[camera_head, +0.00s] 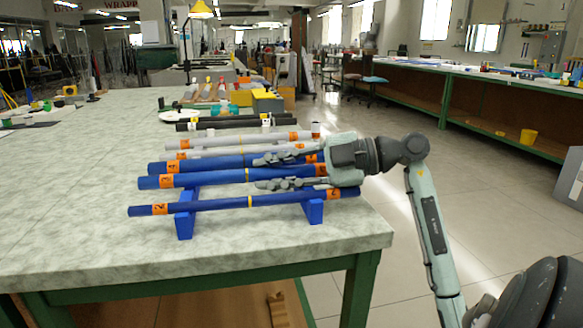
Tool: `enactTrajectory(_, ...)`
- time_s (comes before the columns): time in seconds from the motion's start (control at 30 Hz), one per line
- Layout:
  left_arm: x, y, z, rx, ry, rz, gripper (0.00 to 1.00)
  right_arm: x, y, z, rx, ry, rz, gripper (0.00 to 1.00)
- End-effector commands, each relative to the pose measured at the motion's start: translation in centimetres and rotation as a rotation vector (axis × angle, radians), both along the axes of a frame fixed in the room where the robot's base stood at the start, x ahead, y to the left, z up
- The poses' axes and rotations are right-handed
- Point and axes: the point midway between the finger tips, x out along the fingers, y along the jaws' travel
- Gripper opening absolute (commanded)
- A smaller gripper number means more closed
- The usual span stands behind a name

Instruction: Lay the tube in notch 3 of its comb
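A blue comb (185,222) stands near the table's front edge, its second support (314,212) to the right. Three blue tubes with orange end labels lie left to right across it: a front tube (220,205), a middle tube (215,178) and a rear tube (215,164). My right gripper (260,173) reaches in from the right over the tubes. Its two fingers are spread, one by the rear tube and one by the middle tube. They hide parts of both tubes and the comb's notches. My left gripper is out of view.
White tubes (215,144) lie just behind the blue ones, with black tubes (215,125) farther back.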

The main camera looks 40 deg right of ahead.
Motion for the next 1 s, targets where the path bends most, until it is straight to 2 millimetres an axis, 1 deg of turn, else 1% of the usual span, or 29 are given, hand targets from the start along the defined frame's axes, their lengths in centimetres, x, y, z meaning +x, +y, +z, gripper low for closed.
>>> enactTrajectory(0.03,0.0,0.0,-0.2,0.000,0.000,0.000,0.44,-0.6,-0.3,-1.2,-0.008,0.031,0.006,0.45)
enactTrajectory(0.17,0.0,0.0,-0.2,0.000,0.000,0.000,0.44,-2.2,-1.9,-0.5,-0.010,0.028,0.001,0.46)
enactTrajectory(0.4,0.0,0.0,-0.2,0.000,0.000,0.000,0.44,-6.1,-5.2,1.2,-0.010,0.017,-0.005,0.46)
enactTrajectory(0.53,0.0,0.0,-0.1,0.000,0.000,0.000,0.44,-7.6,-6.5,2.0,-0.008,0.011,-0.004,0.46)
enactTrajectory(0.7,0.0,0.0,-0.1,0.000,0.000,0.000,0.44,-8.7,-7.3,2.6,-0.008,0.004,-0.003,0.46)
enactTrajectory(1.0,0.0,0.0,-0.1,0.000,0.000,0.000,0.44,-8.9,-7.3,2.8,-0.007,0.000,-0.002,0.46)
